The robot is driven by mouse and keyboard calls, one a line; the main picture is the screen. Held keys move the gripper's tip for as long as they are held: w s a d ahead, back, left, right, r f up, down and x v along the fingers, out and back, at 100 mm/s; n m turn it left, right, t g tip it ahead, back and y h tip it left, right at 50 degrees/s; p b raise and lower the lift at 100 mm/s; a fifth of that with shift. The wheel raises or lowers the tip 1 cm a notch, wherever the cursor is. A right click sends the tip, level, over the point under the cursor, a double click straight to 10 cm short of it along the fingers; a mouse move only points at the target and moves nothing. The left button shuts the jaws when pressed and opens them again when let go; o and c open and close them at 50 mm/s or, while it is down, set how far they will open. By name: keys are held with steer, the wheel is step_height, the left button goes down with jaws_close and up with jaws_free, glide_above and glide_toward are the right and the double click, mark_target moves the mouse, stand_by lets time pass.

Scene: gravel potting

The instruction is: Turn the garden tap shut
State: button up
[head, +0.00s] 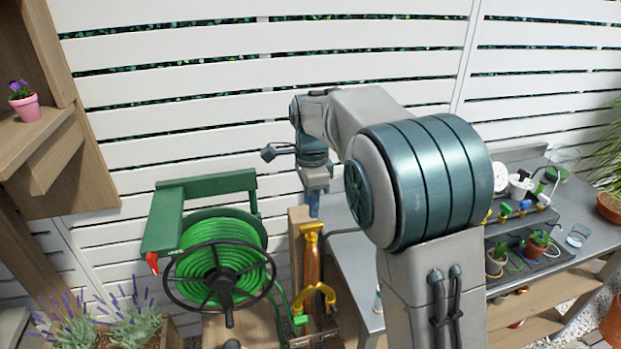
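My arm (425,185) reaches across the middle of the head view, and my gripper (314,208) points down at its far end. A dark hose or pipe (345,232) runs from near the post toward the bench.
A green hose reel (218,268) stands left of the post. A grey metal bench (548,222) on the right holds small coloured valves (523,207) and potted plants. A wooden shelf (35,130) stands at left, lavender (130,318) below. A white slatted fence (200,110) closes the back.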

mark_target(314, 226)
step_height(314, 226, up, 8)
steer(key=shift+f, duration=0.1)
steer(key=shift+d, duration=0.1)
steer(key=s+d+f+n+t, duration=0.1)
steer(key=s+d+n+t, duration=0.1)
steer(key=s+d+n, duration=0.8)
steer(key=s+d+f+n, duration=0.2)
steer(key=s+f, duration=0.2)
steer(key=s, duration=0.4)
steer(key=s+d+f+n+t, duration=0.1)
steer(key=s+d+f+n, duration=0.2)
steer(key=s, duration=0.5)
steer(key=shift+d+f, duration=0.15)
steer(key=shift+f, duration=0.35)
